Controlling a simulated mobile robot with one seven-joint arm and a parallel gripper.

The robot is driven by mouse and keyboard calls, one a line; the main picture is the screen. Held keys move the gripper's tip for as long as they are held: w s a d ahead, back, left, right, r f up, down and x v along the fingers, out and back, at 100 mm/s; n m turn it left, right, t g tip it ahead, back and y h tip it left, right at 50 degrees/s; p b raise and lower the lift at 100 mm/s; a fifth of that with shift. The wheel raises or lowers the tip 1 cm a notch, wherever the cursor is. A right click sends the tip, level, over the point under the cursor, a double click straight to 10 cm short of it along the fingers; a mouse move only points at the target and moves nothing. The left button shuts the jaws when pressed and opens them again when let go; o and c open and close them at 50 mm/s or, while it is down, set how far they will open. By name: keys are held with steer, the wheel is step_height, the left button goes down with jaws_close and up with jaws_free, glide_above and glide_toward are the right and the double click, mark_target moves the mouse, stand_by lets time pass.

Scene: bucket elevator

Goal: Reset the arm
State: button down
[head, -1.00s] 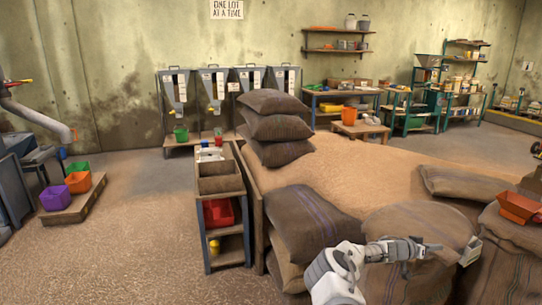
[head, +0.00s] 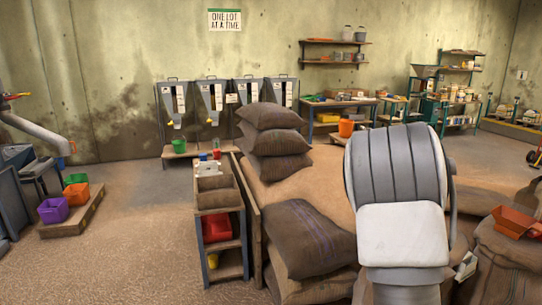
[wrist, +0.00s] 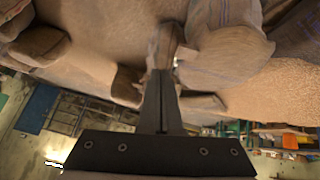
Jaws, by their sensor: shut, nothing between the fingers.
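My arm's thick white and grey links fill the right of the head view and hide part of the grain heap and sacks behind them. My gripper does not show in the head view. In the wrist view my gripper (wrist: 163,76) shows at the middle with its two dark fingers together and nothing between them. The wrist picture looks upside down, with sacks (wrist: 225,50) and grain at the top and the wall and shelves at the bottom. The fingers point toward the sacks; I cannot tell how far away they are.
A wooden bay of grain (head: 320,165) holds stacked sacks (head: 272,141). A narrow shelf unit (head: 220,197) with a red bin (head: 217,227) stands left of it. An orange-red scoop-like bin (head: 511,221) sits on a sack at right. Open floor (head: 130,240) lies at left.

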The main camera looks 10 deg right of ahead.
steer(key=s+a+r+n+t+y+p, duration=0.1)
steer(key=s+a+r+n+y, duration=0.1)
steer(key=a+r, duration=0.3)
steer(key=s+a+r+n+t+y+p, duration=0.1)
steer(key=s+a+r, duration=0.1)
steer(key=a, duration=0.5)
steer(key=s+a+r+n+t+y+p, duration=0.1)
steer(key=s+a+r+n, duration=0.3)
steer(key=s+a, duration=0.5)
steer(key=s+a+r+n+t+y+p, duration=0.1)
steer(key=s+a+r+n+y+p, duration=0.1)
steer(key=s+a+n, duration=0.4)
steer(key=s+a+r+y, duration=0.1)
steer(key=s+a+r, duration=0.1)
steer(key=s+a, duration=0.2)
steer(key=shift+s+a+r+t+p, duration=0.3)
steer(key=shift+a+r, duration=0.1)
steer(key=shift+a, duration=1.35)
